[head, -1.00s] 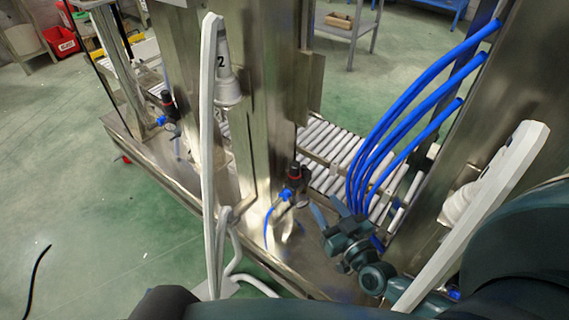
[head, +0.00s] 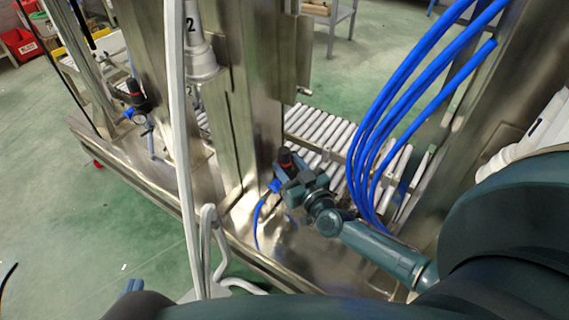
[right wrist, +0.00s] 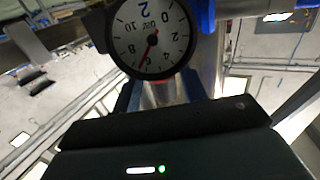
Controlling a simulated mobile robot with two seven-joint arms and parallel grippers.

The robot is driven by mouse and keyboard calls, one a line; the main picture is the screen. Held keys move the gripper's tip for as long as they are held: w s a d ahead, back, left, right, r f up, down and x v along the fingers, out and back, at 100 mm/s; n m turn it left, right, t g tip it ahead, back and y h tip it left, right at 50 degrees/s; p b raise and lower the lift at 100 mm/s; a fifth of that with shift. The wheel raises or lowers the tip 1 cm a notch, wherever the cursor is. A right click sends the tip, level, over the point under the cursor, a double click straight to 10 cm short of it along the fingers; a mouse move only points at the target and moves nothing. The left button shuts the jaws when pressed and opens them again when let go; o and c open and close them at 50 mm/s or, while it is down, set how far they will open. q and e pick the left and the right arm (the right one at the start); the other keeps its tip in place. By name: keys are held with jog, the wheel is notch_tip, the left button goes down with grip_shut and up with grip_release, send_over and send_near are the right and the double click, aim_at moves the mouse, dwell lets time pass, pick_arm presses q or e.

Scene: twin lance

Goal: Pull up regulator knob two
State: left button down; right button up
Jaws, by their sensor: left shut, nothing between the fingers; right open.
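The regulator with a black knob (head: 287,158) and a red ring stands on the metal base beside the middle post. My right gripper (head: 302,186) is open right at it, partly covering its body; contact cannot be told. In the right wrist view, a round pressure gauge (right wrist: 152,38) with a blue 2 and a red needle faces the camera, and part of the regulator shows below it between dark finger parts. A small bluish part of my left gripper (head: 132,287) shows at the bottom left, shut and empty.
A second regulator (head: 137,95) stands further left. A white lance (head: 200,55) marked 2 hangs on the middle post. Blue hoses (head: 375,130) curve down just right of the regulator. A roller conveyor (head: 325,130) lies behind. Green floor is open at left.

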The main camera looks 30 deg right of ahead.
jog(key=shift+w+a, duration=0.1)
jog(key=shift+w, duration=1.15)
jog(key=shift+c, duration=0.5)
grip_shut()
